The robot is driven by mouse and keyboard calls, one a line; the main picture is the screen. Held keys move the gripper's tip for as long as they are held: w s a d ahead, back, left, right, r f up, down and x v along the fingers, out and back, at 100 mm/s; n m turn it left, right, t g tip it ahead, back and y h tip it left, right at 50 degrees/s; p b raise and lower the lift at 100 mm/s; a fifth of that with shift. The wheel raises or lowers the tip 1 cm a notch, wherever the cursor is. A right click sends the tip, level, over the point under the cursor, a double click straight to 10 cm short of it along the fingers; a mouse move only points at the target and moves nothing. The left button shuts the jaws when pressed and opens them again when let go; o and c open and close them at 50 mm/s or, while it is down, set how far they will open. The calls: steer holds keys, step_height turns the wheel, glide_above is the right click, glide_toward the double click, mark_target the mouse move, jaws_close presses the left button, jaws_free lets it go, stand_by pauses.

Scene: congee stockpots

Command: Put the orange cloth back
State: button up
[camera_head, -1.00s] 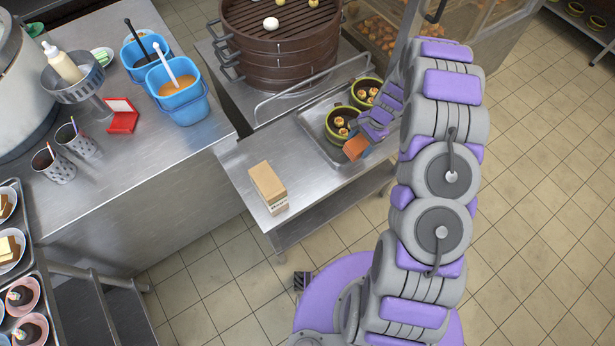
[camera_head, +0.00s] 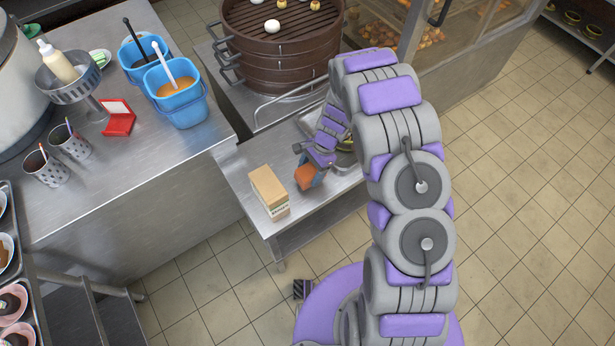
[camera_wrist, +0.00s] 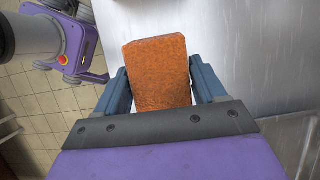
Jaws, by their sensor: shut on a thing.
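The orange cloth (camera_head: 304,175) looks like a thick, rough rectangular pad. My gripper (camera_head: 314,174) is shut on it above the low steel table (camera_head: 240,176), just right of a tan carton. In the wrist view the cloth (camera_wrist: 158,65) sits between the two blue-grey fingers of my gripper (camera_wrist: 162,85), with its free end pointing away. Steel surface lies beyond it in that view. I cannot tell whether the cloth touches the table.
The tan carton (camera_head: 268,190) stands close on the left. Bowls in the sink behind are mostly hidden by my arm. A brown steamer (camera_head: 282,50) stands at the back. A counter (camera_head: 130,170) with blue buckets (camera_head: 178,98) is at left.

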mark_target(312, 176)
steer(key=shift+d+f, duration=0.15)
steer(key=shift+d, duration=0.15)
step_height(312, 176, down, 3)
steer(key=shift+f+b, duration=0.1)
steer(key=shift+b, duration=0.6)
steer(key=shift+a, duration=0.15)
steer(key=shift+c, duration=0.4)
steer(key=shift+s+a, duration=0.1)
steer(key=shift+a, duration=0.1)
steer(key=o, duration=0.8)
steer(key=shift+a, duration=0.15)
steer(key=shift+c, duration=0.2)
steer(key=shift+o, duration=1.3)
steer(key=shift+d, duration=0.45)
